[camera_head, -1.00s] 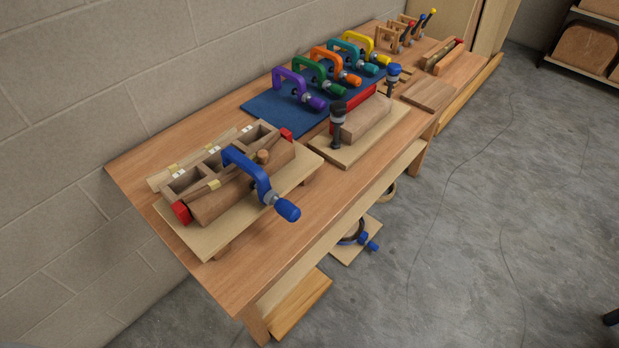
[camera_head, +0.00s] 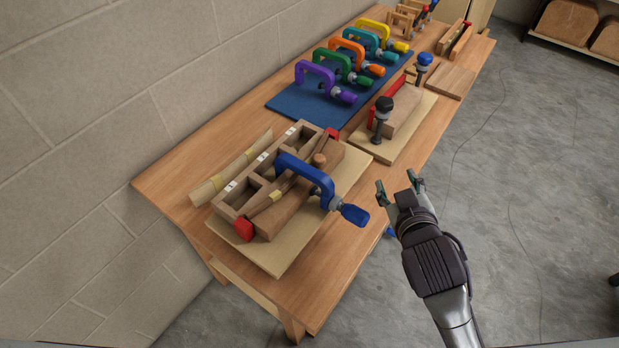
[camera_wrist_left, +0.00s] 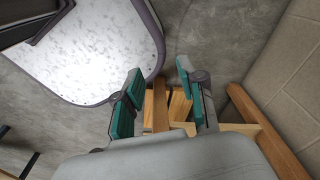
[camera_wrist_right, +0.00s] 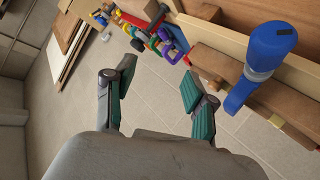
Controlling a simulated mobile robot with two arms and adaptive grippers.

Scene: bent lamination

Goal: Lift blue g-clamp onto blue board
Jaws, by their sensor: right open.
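The blue g-clamp (camera_head: 306,174) sits on the wooden lamination assembly on a pale board at the near part of the bench. Its blue handle points toward the bench's front edge. The clamp also shows large at the right of the right wrist view (camera_wrist_right: 262,62). The blue board (camera_head: 292,108) lies farther back with purple, green, orange, teal and yellow g-clamps on it. My right gripper (camera_head: 400,188) is open and empty, off the bench's front edge, to the right of the blue clamp's handle. My left gripper (camera_wrist_left: 155,98) is open and empty in the left wrist view; the head view does not show it.
A second pale board (camera_head: 400,145) carries a wood block with black-handled and blue-handled clamps. Bent strips (camera_head: 232,170) lie behind the near assembly. A wall runs along the bench's back.

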